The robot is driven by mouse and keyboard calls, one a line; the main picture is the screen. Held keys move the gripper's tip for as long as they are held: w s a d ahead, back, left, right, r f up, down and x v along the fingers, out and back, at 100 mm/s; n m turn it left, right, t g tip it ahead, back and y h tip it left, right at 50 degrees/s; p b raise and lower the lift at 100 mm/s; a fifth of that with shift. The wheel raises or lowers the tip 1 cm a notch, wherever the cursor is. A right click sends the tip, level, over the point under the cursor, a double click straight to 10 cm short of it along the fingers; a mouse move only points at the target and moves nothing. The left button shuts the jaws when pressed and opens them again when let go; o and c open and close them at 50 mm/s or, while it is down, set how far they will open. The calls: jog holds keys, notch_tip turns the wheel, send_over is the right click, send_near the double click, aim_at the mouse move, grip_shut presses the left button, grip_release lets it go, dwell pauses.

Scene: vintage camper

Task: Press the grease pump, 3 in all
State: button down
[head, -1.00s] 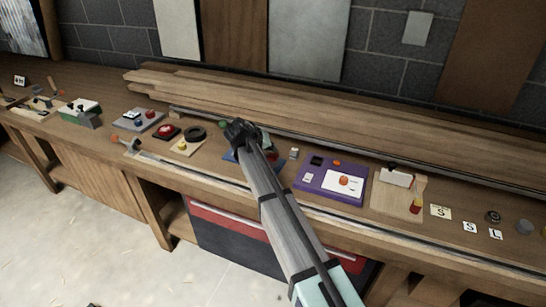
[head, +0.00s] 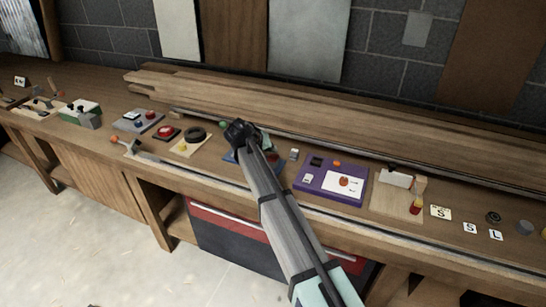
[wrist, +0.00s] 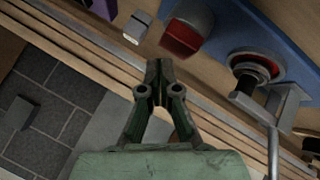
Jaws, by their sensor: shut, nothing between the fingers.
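My gripper (head: 241,133) is over the workbench, above a blue board (head: 230,156) that my arm largely covers in the head view. In the wrist view, my gripper (wrist: 160,75) has its fingertips together and holds nothing. The blue board (wrist: 222,14) carries a red box-like part (wrist: 185,35) just beyond the fingertips. To their right is a round black fitting with a red ring (wrist: 254,68), beside a grey metal bracket with a rod (wrist: 273,108). I cannot tell for certain which part is the grease pump. No contact with the fingertips is visible.
A small pale switch (head: 294,154) and a purple panel (head: 309,187) stand right of the blue board. A board with a black ring (head: 195,135) is to its left. Stacked planks (head: 330,133) lie along the back. More devices line the bench on both sides.

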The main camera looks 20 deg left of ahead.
aim_at(272, 157)
jog(key=shift+f+b, duration=0.45)
jog(key=shift+f+b, duration=0.45)
jog(key=shift+f, duration=0.2)
dwell(1.1)
jog(key=shift+r+p, duration=0.35)
jog(key=shift+r, duration=0.7)
jog(key=shift+r, duration=0.1)
jog(key=shift+r+p, duration=0.75)
jog(key=shift+r, duration=1.7)
